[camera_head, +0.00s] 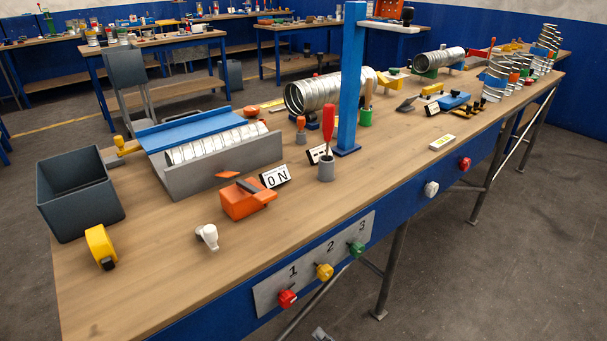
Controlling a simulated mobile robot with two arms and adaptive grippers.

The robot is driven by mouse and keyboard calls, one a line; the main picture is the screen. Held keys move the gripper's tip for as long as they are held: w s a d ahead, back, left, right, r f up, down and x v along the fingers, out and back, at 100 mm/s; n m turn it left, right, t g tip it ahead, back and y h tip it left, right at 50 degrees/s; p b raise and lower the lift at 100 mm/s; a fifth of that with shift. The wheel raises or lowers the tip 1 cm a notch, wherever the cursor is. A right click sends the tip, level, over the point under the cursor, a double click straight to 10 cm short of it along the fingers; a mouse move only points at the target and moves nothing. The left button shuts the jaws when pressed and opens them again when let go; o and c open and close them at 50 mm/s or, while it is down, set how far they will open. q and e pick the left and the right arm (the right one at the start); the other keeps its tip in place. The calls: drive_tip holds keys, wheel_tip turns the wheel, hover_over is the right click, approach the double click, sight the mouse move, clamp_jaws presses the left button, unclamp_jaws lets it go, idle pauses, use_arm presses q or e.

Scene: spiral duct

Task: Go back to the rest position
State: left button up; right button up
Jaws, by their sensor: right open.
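My right gripper (321,334) shows only as a small grey tip at the bottom edge, in front of the workbench and below its blue front. It is open, and I see nothing held in it. It is apart from the bench and everything on it. Most of it is cut off by the picture edge. My left gripper is not in view.
The wooden workbench (150,290) carries a dark bin (80,195), a spiral duct in a grey tray (225,165), an orange tool (245,198), a yellow tape measure (101,246) and a blue post (350,80). Knobs (324,271) stick out in front. The floor at right (520,250) is clear.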

drive_tip(key=s+d+f+n+g+h, duration=0.15)
drive_tip(key=d+f, duration=0.25)
drive_tip(key=f, duration=0.5)
drive_tip(key=s+d+f+n+g+h, duration=0.1)
drive_tip(key=s+d+f+g+h, duration=0.2)
drive_tip(key=f, duration=0.6)
drive_tip(key=s+d+f+n+g+h, duration=0.1)
drive_tip(key=d+f+n+h, duration=0.2)
drive_tip(key=f, duration=0.6)
drive_tip(key=s+d+f+n+g+h, duration=0.1)
drive_tip(key=s+f, duration=0.4)
drive_tip(key=s, duration=0.5)
drive_tip(key=s+d+f+n+g+h+p, duration=0.1)
drive_tip(key=s+d+f+g, duration=0.2)
drive_tip(key=s, duration=0.7)
drive_tip(key=s+d+f+n+g+h, duration=0.1)
drive_tip(key=s+f+g, duration=0.3)
drive_tip(key=s+f, duration=0.4)
drive_tip(key=shift+s+d, duration=0.45)
drive_tip(key=shift+s, duration=0.45)
drive_tip(key=shift+f, duration=0.1)
